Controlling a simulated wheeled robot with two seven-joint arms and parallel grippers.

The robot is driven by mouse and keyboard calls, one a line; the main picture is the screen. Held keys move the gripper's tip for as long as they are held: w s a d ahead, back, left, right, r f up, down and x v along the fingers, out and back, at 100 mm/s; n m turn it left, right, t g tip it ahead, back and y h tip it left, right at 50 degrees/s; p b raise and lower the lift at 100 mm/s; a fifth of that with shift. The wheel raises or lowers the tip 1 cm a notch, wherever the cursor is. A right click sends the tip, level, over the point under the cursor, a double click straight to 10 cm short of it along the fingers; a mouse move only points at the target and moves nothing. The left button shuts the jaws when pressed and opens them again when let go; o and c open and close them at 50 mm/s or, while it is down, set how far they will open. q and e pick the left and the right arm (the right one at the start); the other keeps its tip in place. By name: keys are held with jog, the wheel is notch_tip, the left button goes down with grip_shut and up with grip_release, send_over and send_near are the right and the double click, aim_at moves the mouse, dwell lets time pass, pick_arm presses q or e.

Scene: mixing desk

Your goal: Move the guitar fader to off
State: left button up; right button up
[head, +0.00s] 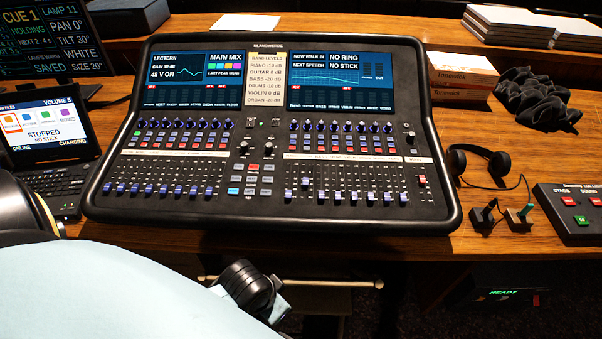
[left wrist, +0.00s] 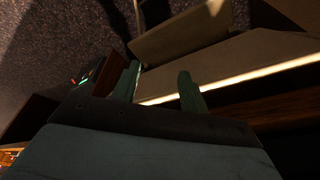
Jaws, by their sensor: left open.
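The mixing desk (head: 270,214) lies on the wooden table in the head view. Its right bank holds a row of blue-capped faders; by the small labels, the guitar fader (head: 305,182) looks to be the second from the left. Its cap stands higher than its neighbours, which sit near the bottom of their slots. My left gripper (left wrist: 158,88) shows two green fingers, apart, with nothing between them. It is below the table edge, clear of the desk. In the head view, my pale arm fills the lower left and its fingers cannot be made out. My right gripper is not in view.
A card of band levels (head: 266,74) stands between the two screens. A laptop (head: 52,135) is to the left. Headphones (head: 480,160), small joysticks (head: 519,216) and a button box (head: 575,212) lie to the right. A bar (head: 320,283) runs below the table's front edge.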

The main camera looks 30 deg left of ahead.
pick_arm(q)
jog(key=w+d+r+m+t+h, duration=0.1)
jog(key=w+r+m, duration=0.15)
jog(key=r, duration=0.35)
jog(key=w+d+r+m+h, duration=0.1)
jog(key=w+r, duration=0.2)
jog(key=r, duration=0.3)
jog(key=w+a+r+m, duration=0.2)
jog(key=w, duration=0.1)
jog(key=w+a+r+m, duration=0.2)
jog(key=w+r, duration=0.1)
jog(key=w, duration=0.1)
jog(key=w+a+r+m, duration=0.2)
jog(key=w, duration=0.2)
jog(key=shift+a+r+g+h, duration=0.3)
jog(key=shift+a+g+h, duration=0.1)
send_near(305, 181)
jog(key=x, duration=0.7)
jog(key=shift+w+f, duration=0.1)
jog(key=shift+f, duration=0.2)
jog(key=shift+c, duration=0.3)
grip_shut()
